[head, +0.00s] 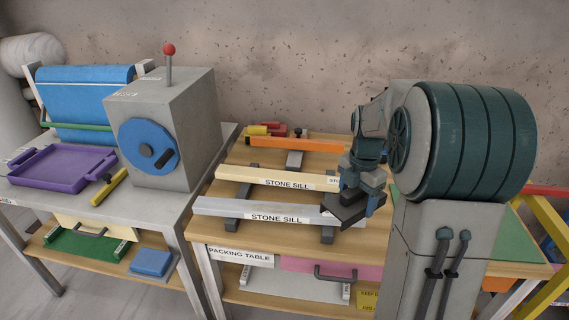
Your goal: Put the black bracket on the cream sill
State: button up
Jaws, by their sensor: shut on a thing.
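The black bracket (345,213) is in my gripper (362,196), over the right end of the grey sill in the picture. My gripper is shut on it and points down. The cream sill (240,174), labelled STONE SILL, lies across the packing table behind the grey sill. Its right part runs behind my gripper and is hidden there. The bracket is to the right of and nearer than the middle of the cream sill. I cannot tell exactly how high the bracket is or whether it touches the grey sill.
The grey sill (225,208) lies along the front of the packing table (210,232) on dark bearers (241,206). An orange bar (285,143) and red and yellow items lie at the back. A side table with a grey machine (190,120) and purple tray (62,170) stands left.

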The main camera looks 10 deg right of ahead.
aim_at(288, 176)
jog(key=i, duration=0.95)
